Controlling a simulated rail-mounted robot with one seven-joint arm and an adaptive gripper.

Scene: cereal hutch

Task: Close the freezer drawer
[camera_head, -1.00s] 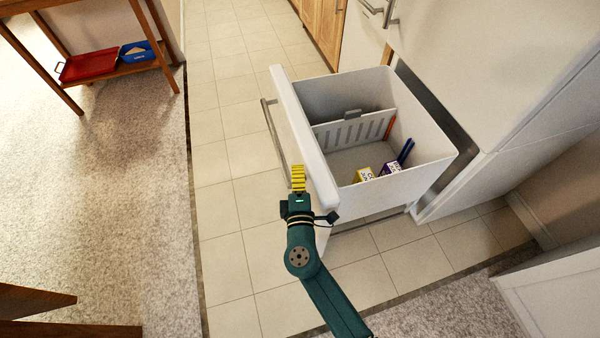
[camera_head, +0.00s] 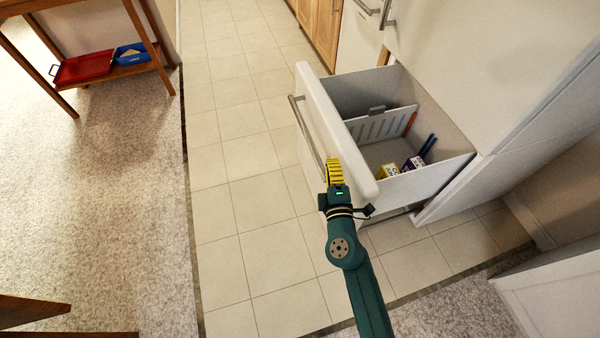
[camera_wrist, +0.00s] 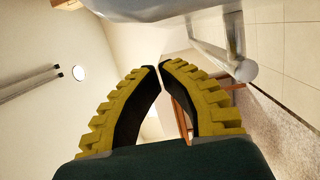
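The white freezer drawer (camera_head: 330,125) is pulled partly out of the fridge-freezer (camera_head: 480,75). Its bar handle (camera_head: 308,130) runs along the outer face. Inside are a slatted divider (camera_head: 375,127), a yellow box (camera_head: 388,171), a purple-and-white box (camera_head: 413,164) and dark blue items. My gripper (camera_head: 333,160), with yellow ridged fingers, is at the near end of the drawer front, on its outer side. It appears to press there, but the contact is hidden. In the wrist view my fingertips (camera_wrist: 160,66) meet with nothing between them, and a grey bar (camera_wrist: 215,52) passes close by.
Tiled floor (camera_head: 255,165) lies free left of the drawer. A wooden stand (camera_head: 120,70) with a red tray (camera_head: 84,67) and a blue bin (camera_head: 130,53) is at the far left. A white cabinet (camera_head: 555,290) is at the lower right.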

